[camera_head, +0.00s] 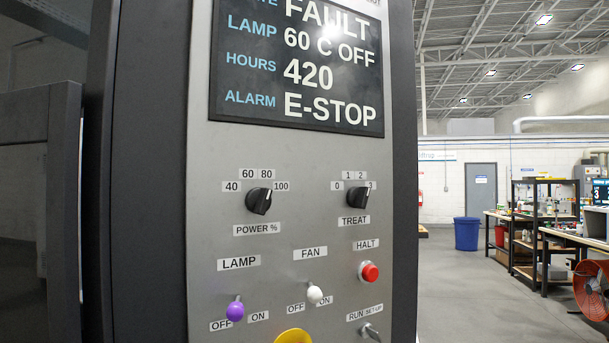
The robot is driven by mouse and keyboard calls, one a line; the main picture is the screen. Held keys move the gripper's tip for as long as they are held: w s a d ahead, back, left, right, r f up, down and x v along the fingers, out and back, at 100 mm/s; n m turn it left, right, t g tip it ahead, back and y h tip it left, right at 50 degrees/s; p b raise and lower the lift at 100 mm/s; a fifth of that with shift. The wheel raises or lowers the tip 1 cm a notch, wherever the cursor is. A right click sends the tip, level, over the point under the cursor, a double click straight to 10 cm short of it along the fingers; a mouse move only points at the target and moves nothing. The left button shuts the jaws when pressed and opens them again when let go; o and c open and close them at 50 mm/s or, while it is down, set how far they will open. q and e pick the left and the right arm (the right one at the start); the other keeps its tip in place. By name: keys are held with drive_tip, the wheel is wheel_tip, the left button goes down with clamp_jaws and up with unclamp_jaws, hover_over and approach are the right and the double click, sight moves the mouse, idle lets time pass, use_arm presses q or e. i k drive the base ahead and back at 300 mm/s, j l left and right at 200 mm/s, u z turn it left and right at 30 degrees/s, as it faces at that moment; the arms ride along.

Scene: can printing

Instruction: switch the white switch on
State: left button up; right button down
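The white switch (314,294) is a small toggle with a round white knob under the FAN label on the grey control panel (290,220). Its lever points down and slightly right, and the knob sits between the OFF and ON labels, appearing nearer the ON side. Neither of my grippers is in view, and nothing touches the switch.
A purple LAMP toggle (235,312) leans toward OFF on the left. A red HALT button (369,272), a key switch (371,332) and a yellow knob (293,337) are nearby. Two black dials (258,201) sit above. The display (297,65) reads FAULT and E-STOP.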

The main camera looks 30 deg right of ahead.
sight(314, 294)
drive_tip(key=j+z, duration=0.2)
drive_tip(key=j, duration=0.3)
drive_tip(key=k+j+z, duration=0.1)
drive_tip(key=j+z, duration=0.15)
drive_tip(key=j, duration=0.25)
drive_tip(key=k+j+z, duration=0.2)
drive_tip(key=j, duration=0.3)
drive_tip(key=j+z, duration=0.2)
drive_tip(key=j, duration=0.25)
